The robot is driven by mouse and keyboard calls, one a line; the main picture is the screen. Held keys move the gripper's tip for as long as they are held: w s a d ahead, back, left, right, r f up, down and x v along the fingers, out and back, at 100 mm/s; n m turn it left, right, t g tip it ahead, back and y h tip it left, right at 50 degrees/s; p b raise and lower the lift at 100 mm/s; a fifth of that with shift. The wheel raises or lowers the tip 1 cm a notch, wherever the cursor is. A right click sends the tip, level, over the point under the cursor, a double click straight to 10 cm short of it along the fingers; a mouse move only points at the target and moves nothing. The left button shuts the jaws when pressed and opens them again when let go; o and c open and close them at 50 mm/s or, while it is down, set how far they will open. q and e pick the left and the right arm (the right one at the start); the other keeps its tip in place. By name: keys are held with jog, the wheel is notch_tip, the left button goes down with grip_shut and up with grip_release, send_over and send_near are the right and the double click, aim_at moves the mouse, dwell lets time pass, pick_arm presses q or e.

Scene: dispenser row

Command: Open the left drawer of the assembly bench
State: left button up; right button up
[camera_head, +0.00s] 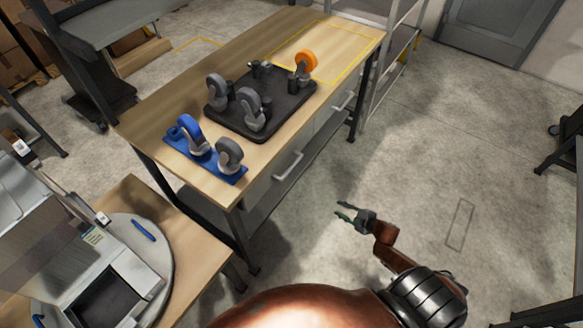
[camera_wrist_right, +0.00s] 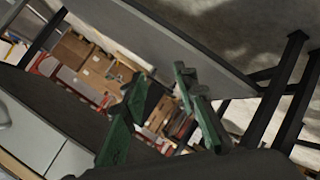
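The assembly bench (camera_head: 170,85) has a wooden top and two grey drawer fronts under its right-hand edge. The left drawer (camera_head: 262,187) is the nearer one, with a pale bar handle (camera_head: 288,166). It looks closed, flush with the bench front. The other drawer's handle (camera_head: 343,103) is farther back. My right gripper (camera_head: 342,211) is open and empty, in front of the bench, to the right of and apart from the left drawer's handle. In the right wrist view its green fingers (camera_wrist_right: 165,100) are spread, and a pale drawer front (camera_wrist_right: 40,135) shows at the left. My left gripper is not in view.
A black tray (camera_head: 225,120) with casters and a blue plate (camera_head: 205,160) with two wheels stand on the bench. A dark lower shelf (camera_head: 310,150) runs below the drawers. A wooden side table (camera_head: 190,235) stands at lower left. The floor (camera_head: 440,130) right of the bench is clear.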

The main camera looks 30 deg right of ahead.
jog(key=w+a+r+n+t+y, duration=0.1)
jog(key=w+a+r+n+y, duration=0.15)
jog(key=w+r, duration=0.4)
jog(key=w+a+r+n+t+y, duration=0.1)
jog(key=w+r+n+y, duration=0.2)
jog(key=r, duration=0.7)
jog(key=n+g+y+b, duration=0.25)
jog(key=n+y, duration=0.25)
jog(key=n, duration=0.4)
send_near(292, 166)
jog(key=x, duration=0.3)
jog(key=shift+m, duration=0.25)
jog(key=x, duration=0.6)
jog(key=shift+w+f, duration=0.1)
jog(key=shift+f, duration=0.2)
jog(key=shift+w+a+f+h, duration=0.1)
jog(key=shift+w+a+h, duration=0.15)
jog(key=shift+w, duration=0.05)
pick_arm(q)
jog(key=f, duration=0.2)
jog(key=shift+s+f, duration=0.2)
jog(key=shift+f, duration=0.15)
pick_arm(e)
grip_shut()
